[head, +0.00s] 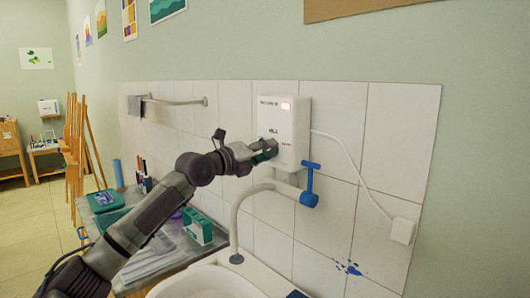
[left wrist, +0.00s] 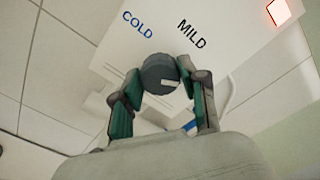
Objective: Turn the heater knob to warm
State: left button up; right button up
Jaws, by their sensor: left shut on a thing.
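The water heater (head: 284,122) is a white box on the tiled wall. In the left wrist view, the heater front (left wrist: 230,42) shows "COLD" in blue and "MILD" in black, with no other label legible. The round grey knob (left wrist: 158,68) has a pale mark on its face. My left gripper (head: 268,149) is at the heater's lower left front. In the wrist view, the gripper (left wrist: 166,84) is shut on the knob, a finger on each side. My right gripper is out of view.
A blue tap handle (head: 310,185) and white pipe (head: 243,215) sit just below the heater, above a white basin (head: 210,284). A cable runs to a wall socket box (head: 403,230). A green box (head: 197,227) stands on the counter under my arm.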

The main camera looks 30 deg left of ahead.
pick_arm(q)
jog(key=shift+f, duration=0.1)
dwell(0.4)
jog(key=o, duration=1.1)
jog(key=shift+o, duration=0.2)
jog(key=shift+s, duration=0.1)
jog(key=v, duration=1.2)
